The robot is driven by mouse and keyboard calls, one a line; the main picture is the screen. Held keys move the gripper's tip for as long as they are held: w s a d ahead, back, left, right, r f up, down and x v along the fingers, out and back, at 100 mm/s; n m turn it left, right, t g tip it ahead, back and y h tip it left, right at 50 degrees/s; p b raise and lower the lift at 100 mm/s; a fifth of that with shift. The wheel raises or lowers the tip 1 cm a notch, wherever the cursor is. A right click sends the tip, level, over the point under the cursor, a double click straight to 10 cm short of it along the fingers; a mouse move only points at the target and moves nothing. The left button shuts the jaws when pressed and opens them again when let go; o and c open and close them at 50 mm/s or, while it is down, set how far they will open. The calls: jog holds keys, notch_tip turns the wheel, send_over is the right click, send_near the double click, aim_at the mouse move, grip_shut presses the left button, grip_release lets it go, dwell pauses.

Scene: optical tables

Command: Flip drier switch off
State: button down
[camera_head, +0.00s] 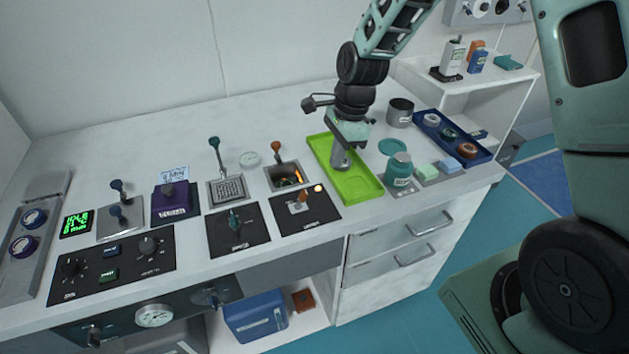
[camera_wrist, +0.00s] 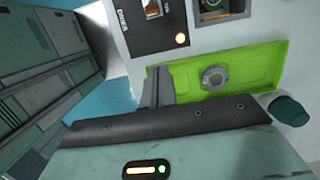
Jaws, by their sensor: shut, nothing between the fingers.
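The drier switch panel (camera_head: 316,212) is a black plate on the white table, left of the green tray. Its toggle (camera_head: 302,197) has an orange-brown tip, and an orange-white lamp (camera_head: 318,188) glows beside it. The wrist view shows part of this panel (camera_wrist: 142,40) with a "DRIER" label, the toggle (camera_wrist: 153,9) cut by the top edge and the lit lamp (camera_wrist: 180,39). My gripper (camera_head: 341,163) is above the green tray (camera_head: 362,188), right of the panel and apart from the toggle. Its fingers (camera_wrist: 158,85) are together and empty.
A heater-like box (camera_head: 287,176) with an orange glow and its own lever (camera_head: 276,148) stands behind the panel. Another black switch panel (camera_head: 238,243) is to its left. A teal jar (camera_head: 399,169) and a blue tray (camera_head: 455,142) stand to the right. A round metallic piece (camera_wrist: 214,77) lies in the green tray.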

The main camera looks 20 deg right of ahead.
aim_at(303, 196)
jog(key=shift+f, duration=0.1)
jog(key=f, duration=0.3)
jog(key=a+f+p, duration=0.1)
jog(key=f, duration=0.2)
jog(key=f+p, duration=0.1)
jog(key=f, duration=0.1)
jog(key=shift+a+f, duration=0.4)
jog(key=a+p, duration=0.1)
jog(key=a+r, duration=0.1)
jog(key=shift+a+p, duration=0.3)
jog(key=shift+p, duration=0.1)
jog(key=shift+a+r, duration=0.1)
jog(key=shift+a, duration=0.35)
jog(key=shift+a, duration=0.1)
